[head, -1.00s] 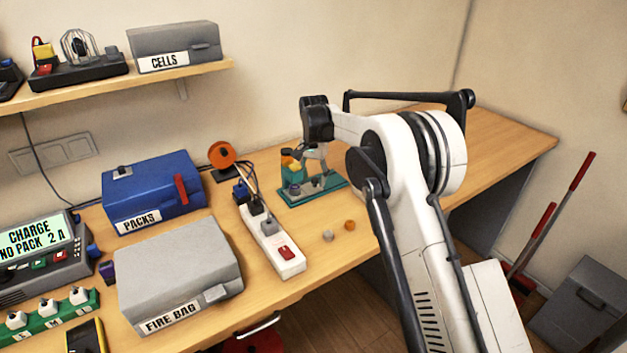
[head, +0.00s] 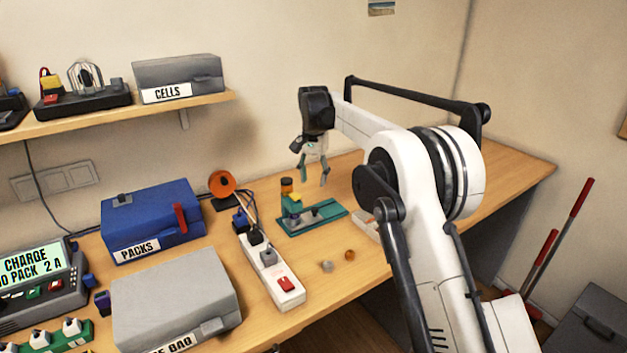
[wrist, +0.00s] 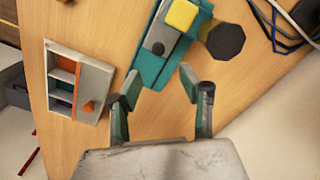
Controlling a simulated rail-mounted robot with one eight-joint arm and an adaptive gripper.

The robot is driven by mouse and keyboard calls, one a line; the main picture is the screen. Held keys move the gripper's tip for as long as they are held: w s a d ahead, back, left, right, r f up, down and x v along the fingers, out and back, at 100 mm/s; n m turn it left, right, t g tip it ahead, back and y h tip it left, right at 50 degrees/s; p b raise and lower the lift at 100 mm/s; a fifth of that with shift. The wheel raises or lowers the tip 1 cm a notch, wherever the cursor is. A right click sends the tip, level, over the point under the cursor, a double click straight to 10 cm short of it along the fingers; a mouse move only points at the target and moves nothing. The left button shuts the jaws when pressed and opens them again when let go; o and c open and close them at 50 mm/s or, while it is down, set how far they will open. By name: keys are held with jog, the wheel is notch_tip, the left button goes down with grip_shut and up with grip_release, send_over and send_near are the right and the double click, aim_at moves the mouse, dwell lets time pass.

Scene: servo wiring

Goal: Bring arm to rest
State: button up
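A small grey organizer (wrist: 78,84) sits near the bench edge. A shelf (head: 120,112) hangs at upper left.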

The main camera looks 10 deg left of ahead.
jog(key=s+d+r+t, duration=0.2)
jog(key=s+d+r, duration=0.5)
jog(key=d+r, duration=0.35)
jog(key=s+d+r+n+t, duration=0.1)
jog(key=s+d+r, duration=0.2)
jog(key=s+d, duration=0.25)
jog(key=s+d+r+t, duration=0.1)
jog(key=s+d+r, duration=0.2)
jog(key=s+d, duration=0.3)
jog(key=s+d+f+t, duration=0.1)
jog(key=s+d+f, duration=0.2)
jog(key=s, duration=0.6)
jog(key=s+d+f+n+t, duration=0.1)
jog(key=s+d+f, duration=0.2)
jog(key=s, duration=0.7)
jog(key=s+d+f+t, duration=0.1)
jog(key=s+d+f, duration=0.3)
jog(key=s, duration=0.6)
jog(key=shift+d+n, duration=0.3)
